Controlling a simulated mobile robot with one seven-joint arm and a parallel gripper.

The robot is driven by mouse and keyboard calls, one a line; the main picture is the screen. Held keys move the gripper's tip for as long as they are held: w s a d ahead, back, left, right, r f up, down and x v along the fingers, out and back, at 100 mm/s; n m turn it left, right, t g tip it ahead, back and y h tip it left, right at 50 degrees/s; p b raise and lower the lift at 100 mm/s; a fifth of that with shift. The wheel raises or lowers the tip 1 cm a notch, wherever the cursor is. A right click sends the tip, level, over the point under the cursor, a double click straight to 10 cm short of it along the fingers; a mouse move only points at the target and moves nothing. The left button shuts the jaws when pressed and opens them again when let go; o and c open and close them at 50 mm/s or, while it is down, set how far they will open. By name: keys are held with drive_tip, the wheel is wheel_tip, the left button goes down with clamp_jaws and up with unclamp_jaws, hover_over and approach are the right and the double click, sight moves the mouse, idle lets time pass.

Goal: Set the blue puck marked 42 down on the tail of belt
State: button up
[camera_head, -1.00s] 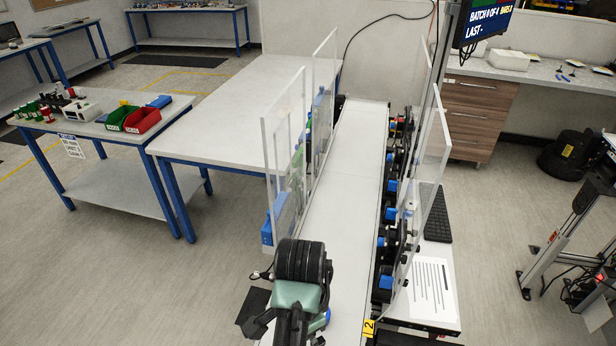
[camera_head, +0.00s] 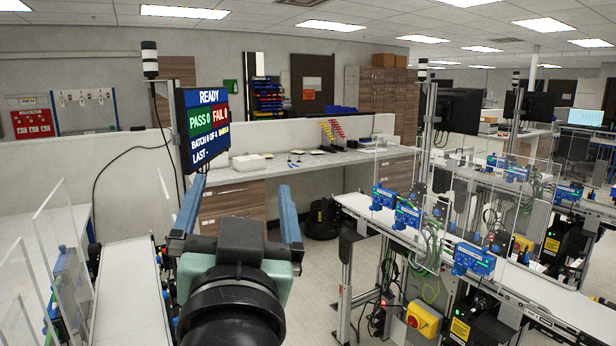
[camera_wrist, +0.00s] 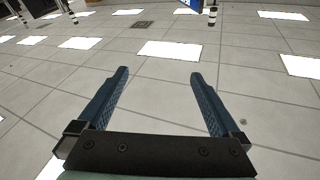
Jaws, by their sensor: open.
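My gripper (camera_head: 241,185) is open in the head view, with its two blue fingers spread and nothing between them. The wrist view also shows the gripper (camera_wrist: 160,73) open and empty, with ceiling tiles and lights beyond it. A white belt (camera_head: 128,285) runs away from me at the lower left of the head view, left of my gripper. Its near end is cut off by the frame. I cannot make out a blue puck marked 42 in either current view.
Clear guard panels (camera_head: 62,250) stand along the left belt. A status screen (camera_head: 203,125) on a post reads READY. Another conveyor (camera_head: 400,228) with blue sensor units runs across the right. A grey workbench (camera_head: 300,168) stands behind. Floor shows between bench and right conveyor.

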drive_tip(key=s+d+r+t+h, duration=0.1)
drive_tip(key=s+d+r+t, duration=0.2)
drive_tip(key=s+r, duration=0.3)
drive_tip(key=s+d+r+t+h, duration=0.2)
drive_tip(key=s+d+r+t, duration=0.1)
drive_tip(key=r, duration=0.4)
drive_tip(key=s+d, duration=0.1)
drive_tip(key=s, duration=0.1)
drive_tip(key=shift+s+d+r+n+t, duration=0.3)
drive_tip(key=shift+s+d+r+t, duration=0.05)
drive_tip(key=shift+s+r+t, duration=0.05)
